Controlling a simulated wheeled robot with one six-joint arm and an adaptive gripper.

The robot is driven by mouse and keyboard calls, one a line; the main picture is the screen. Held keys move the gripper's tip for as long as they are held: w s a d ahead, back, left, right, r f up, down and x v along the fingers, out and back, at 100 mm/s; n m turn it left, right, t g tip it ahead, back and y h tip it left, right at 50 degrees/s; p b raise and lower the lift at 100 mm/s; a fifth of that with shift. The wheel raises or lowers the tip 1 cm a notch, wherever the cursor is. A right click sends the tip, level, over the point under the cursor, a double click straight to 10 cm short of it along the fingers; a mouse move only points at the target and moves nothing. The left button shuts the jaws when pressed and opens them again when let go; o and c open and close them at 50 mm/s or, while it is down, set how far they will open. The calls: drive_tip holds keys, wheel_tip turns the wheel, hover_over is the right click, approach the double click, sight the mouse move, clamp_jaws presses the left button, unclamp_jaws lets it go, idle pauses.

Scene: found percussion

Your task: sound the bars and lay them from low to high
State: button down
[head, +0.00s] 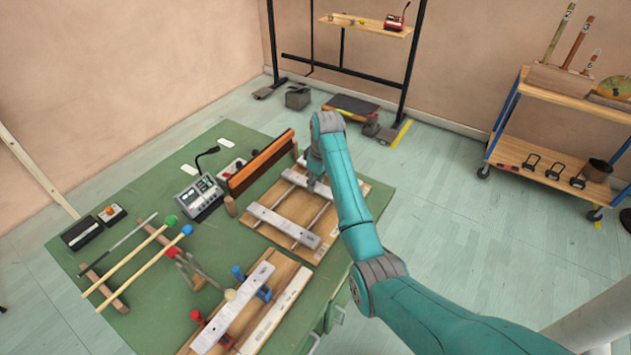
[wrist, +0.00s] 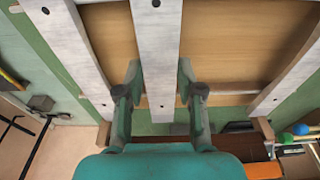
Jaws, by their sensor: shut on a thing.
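My gripper (wrist: 158,75) is shut on the middle pale metal bar (wrist: 157,30), with one finger on each long side. This bar lies over a wooden board (wrist: 225,45); whether it touches the rails cannot be told. A left bar (wrist: 70,45) and a right bar (wrist: 290,80) flank it in the wrist view. In the head view a near bar (head: 283,225) lies across the rails on the board (head: 268,237), and my arm partly hides the gripper (head: 318,182). Another bar (head: 235,305) sits on a front board with red and blue clamps.
Mallets with green (head: 171,220) and blue (head: 187,230) heads rest at the left on the green table (head: 90,275). A grey meter box (head: 202,195) stands behind them, beside an upright wooden rail (head: 262,160). A wooden trolley (head: 540,165) stands at right, off the table.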

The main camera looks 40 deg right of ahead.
drive_tip(key=shift+f, duration=0.2)
drive_tip(key=c, duration=0.7)
unclamp_jaws()
drive_tip(key=shift+o, duration=0.2)
drive_tip(key=shift+s+d+r, duration=0.1)
drive_tip(key=shift+s+r, duration=0.05)
drive_tip(key=shift+r, duration=1.05)
drive_tip(key=shift+s+d+r, duration=0.1)
drive_tip(key=shift+s+r, duration=0.1)
drive_tip(key=shift+r, duration=1.05)
drive_tip(key=shift+s+r, duration=0.15)
drive_tip(key=shift+r, duration=1.05)
